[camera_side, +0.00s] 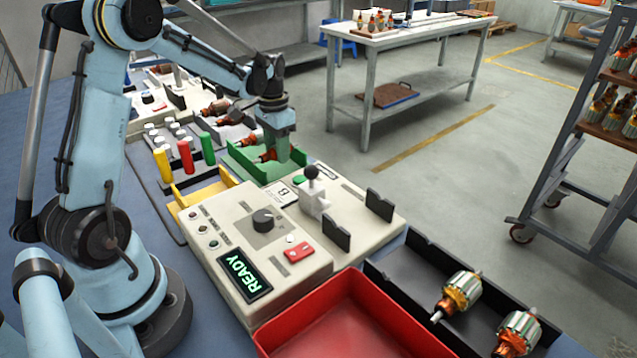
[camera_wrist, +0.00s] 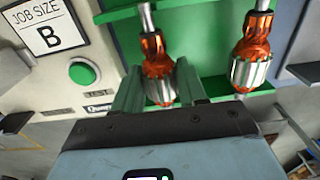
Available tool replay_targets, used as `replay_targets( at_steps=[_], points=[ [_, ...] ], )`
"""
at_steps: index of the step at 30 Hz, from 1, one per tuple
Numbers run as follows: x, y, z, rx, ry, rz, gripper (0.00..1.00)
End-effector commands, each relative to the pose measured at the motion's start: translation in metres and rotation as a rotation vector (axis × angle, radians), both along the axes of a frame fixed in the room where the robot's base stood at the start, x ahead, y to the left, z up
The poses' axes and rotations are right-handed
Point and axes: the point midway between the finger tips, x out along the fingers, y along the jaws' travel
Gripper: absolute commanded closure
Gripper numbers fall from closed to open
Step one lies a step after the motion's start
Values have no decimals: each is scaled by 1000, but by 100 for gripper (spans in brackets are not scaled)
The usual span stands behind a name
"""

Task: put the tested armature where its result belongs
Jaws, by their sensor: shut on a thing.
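My gripper (camera_side: 278,152) points down over the green tray (camera_side: 240,160), behind the tester (camera_side: 205,210). In the wrist view its two fingers (camera_wrist: 160,84) are shut on an armature (camera_wrist: 158,62) with a copper-orange winding, a silver core and a steel shaft. This armature is at the green tray (camera_wrist: 207,35); whether it touches the tray floor I cannot tell. A second armature (camera_wrist: 252,58) lies to its right in the tray. The tester display (camera_side: 246,275) reads READY.
A black tray (camera_side: 400,262) at front right holds two armatures (camera_side: 460,292). The tester has a lever (camera_side: 312,185) and upright black brackets (camera_side: 380,204). Red, yellow and green posts (camera_side: 185,156) stand left of the green tray. A "JOB SIZE B" card (camera_wrist: 45,28) is beside a green button (camera_wrist: 83,71).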

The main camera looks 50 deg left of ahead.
Motion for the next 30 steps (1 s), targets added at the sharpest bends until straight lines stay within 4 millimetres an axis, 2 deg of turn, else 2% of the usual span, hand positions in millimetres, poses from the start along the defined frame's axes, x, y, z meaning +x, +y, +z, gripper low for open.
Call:
replay_targets(
  at_steps=[14, 15, 19, 20, 30],
  points=[
    [0, 0, -2, 0, 0, 0, 100],
    [0, 0, -2, 0, 0, 0, 52],
    [0, 0, -2, 0, 0, 0, 32],
    [0, 0, -2, 0, 0, 0, 29],
    [0, 0, 0, 0, 0, 0, 29]
  ],
)
